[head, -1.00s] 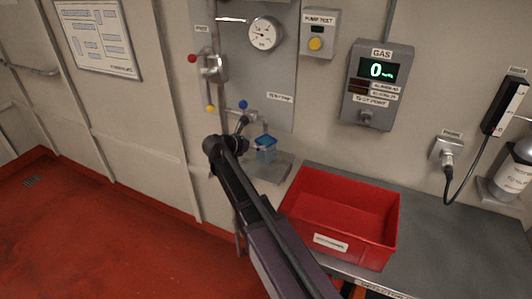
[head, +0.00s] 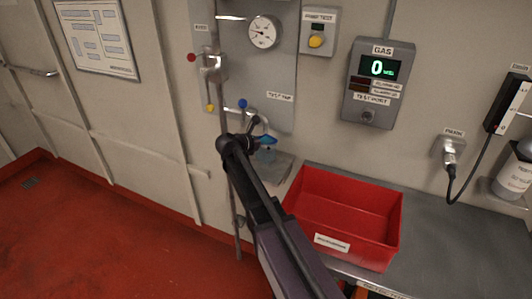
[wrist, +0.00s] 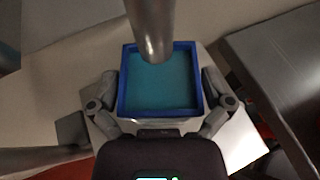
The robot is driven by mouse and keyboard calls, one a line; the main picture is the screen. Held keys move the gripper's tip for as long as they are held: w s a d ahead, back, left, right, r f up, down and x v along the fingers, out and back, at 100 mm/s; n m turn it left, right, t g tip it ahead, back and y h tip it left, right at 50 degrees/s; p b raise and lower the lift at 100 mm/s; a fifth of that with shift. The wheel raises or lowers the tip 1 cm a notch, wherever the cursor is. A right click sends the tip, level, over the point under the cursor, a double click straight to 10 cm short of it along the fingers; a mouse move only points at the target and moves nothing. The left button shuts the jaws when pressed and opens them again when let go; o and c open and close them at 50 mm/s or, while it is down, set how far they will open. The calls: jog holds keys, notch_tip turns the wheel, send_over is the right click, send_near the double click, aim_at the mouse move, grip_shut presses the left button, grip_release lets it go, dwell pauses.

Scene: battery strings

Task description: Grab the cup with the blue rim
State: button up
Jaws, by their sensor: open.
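The cup with the blue rim (wrist: 124,82) is square, with teal inside, in the middle of the wrist view. In the head view the cup (head: 266,141) shows as a small blue patch under the test tap, partly hidden by my gripper (head: 258,127). My gripper (wrist: 160,88) is open in the wrist view, with one finger at each side of the cup. The fingers are close to its walls; I cannot tell whether they touch. A metal spout (wrist: 151,28) covers part of the cup's far rim from above.
A small grey shelf (head: 278,168) is below the tap. A red bin (head: 345,208) stands on the grey bench (head: 450,235) to the right. Valves with a blue knob (head: 242,103) and a yellow knob (head: 210,107) are on the wall close to my gripper.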

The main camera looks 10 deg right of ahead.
dwell(0.3)
jog(key=c, duration=0.9)
jog(key=shift+r, duration=0.15)
jog(key=shift+r+p, duration=0.7)
jog(key=shift+p, duration=0.2)
jog(key=s+a, duration=0.3)
jog(key=a, duration=0.2)
jog(key=s+a, duration=0.3)
jog(key=a, duration=0.2)
jog(key=s+a, duration=0.3)
jog(key=a, duration=0.2)
jog(key=shift+s+a+f, duration=0.1)
jog(key=shift+s+a, duration=0.1)
